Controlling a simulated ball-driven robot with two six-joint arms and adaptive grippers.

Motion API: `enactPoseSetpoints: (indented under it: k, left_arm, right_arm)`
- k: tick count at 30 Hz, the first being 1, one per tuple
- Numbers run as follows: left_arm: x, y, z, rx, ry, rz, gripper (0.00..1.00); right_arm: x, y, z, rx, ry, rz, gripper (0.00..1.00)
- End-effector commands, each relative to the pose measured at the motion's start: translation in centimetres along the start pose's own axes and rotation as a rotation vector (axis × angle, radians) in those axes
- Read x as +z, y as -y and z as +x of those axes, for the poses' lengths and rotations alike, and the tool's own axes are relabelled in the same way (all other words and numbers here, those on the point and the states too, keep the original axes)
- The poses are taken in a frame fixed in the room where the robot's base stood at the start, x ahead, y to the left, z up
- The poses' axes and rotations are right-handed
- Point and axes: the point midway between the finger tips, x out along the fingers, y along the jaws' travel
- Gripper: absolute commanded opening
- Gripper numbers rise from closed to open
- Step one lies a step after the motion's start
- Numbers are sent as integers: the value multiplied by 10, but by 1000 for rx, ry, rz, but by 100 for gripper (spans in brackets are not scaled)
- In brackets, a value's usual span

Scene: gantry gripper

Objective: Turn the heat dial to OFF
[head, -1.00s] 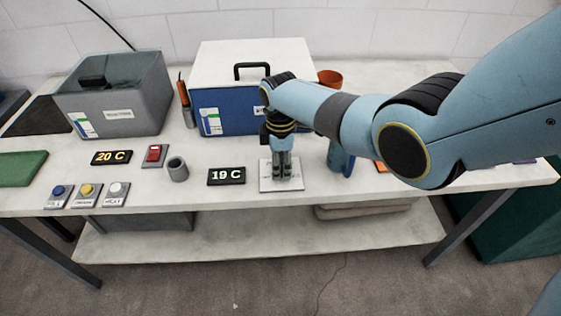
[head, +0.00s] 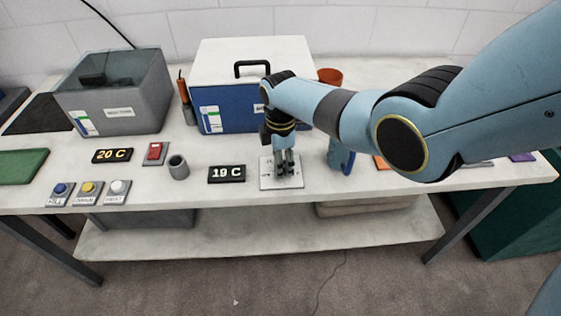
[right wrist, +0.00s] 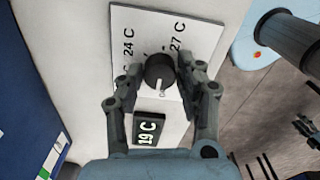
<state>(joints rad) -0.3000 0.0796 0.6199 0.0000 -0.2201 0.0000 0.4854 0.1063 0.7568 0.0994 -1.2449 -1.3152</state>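The heat dial (right wrist: 159,73) is a round black knob with a white pointer mark, on a white panel (right wrist: 207,32) lettered 24 C and 27 C. In the right wrist view the pointer faces the bottom, toward the 19 C display (right wrist: 148,129). The other panel lettering is hidden by my fingers. My right gripper (right wrist: 160,75) has one finger on each side of the knob and appears shut on it. In the head view my right gripper (head: 285,163) is low over the panel (head: 266,183) and hides the knob. My left gripper is not in view.
Left of the panel are the 19 C display (head: 227,174), a grey cup (head: 178,167), a red switch (head: 155,153) and a 20 C display (head: 112,155). A blue-and-white box (head: 231,119) stands behind. A blue object (head: 340,156) stands close on the right.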

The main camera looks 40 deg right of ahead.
Motion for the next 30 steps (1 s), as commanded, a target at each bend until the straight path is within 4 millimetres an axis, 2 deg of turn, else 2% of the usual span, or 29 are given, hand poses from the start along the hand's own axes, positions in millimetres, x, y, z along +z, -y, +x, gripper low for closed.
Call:
enactPoseSetpoints:
  k: [1, 3, 4, 12, 17, 20, 30]
  left_arm:
    - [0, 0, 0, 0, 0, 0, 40]
    - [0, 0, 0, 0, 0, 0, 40]
    - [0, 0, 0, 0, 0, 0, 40]
    - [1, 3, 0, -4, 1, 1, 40]
    - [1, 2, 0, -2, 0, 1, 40]
    - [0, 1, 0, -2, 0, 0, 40]
    - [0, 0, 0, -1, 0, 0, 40]
  right_arm:
    - [0, 0, 0, -1, 0, 0, 45]
    - [0, 0, 0, -1, 0, 1, 55]
    - [0, 0, 0, -1, 0, 1, 55]
    - [0, 0, -1, 0, 0, 1, 55]
    - [0, -1, -13, 2, -1, 1, 55]
    - [0, -1, -28, 4, -1, 1, 55]
    - [0, -1, -99, 3, 0, 1, 55]
